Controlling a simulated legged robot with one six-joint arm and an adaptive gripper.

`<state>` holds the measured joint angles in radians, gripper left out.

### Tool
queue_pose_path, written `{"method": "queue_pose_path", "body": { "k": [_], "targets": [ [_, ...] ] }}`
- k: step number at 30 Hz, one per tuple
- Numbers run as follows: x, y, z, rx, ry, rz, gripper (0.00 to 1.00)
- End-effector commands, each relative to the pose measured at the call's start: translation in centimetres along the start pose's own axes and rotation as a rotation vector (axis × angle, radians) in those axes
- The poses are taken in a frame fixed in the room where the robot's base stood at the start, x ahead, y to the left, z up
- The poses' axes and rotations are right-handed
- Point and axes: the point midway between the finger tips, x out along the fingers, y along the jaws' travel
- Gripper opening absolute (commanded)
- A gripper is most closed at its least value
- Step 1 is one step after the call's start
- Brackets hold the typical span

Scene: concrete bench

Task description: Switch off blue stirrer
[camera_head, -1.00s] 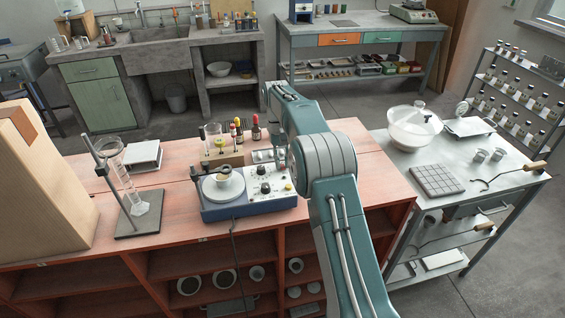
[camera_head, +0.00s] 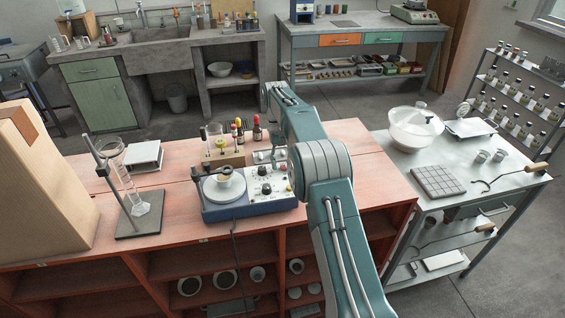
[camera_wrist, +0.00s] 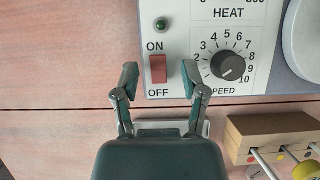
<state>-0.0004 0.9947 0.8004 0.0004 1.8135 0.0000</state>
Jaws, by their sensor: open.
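A black SPEED knob (camera_wrist: 232,67) is to the right. My gripper (camera_wrist: 160,80) is open, with one finger on each side of the switch. I cannot tell whether they touch the panel. The arm partly hides the gripper in the head view.
A glass cylinder on a stand (camera_head: 124,190) and a cardboard box (camera_head: 45,190) are to the left. A grey side table (camera_head: 400,165) stands right.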

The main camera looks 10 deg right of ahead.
Motion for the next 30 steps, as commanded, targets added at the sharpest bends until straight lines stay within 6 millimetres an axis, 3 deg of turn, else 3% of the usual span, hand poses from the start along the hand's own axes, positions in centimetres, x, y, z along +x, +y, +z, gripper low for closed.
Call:
{"method": "queue_pose_path", "body": {
  "k": [8,30],
  "targets": [
    [-0.1,0.0,0.2,0.0,0.05,0.0,0.56],
    [0.4,0.0,1.0,0.0,0.428,0.0,0.56]
  ]
}}
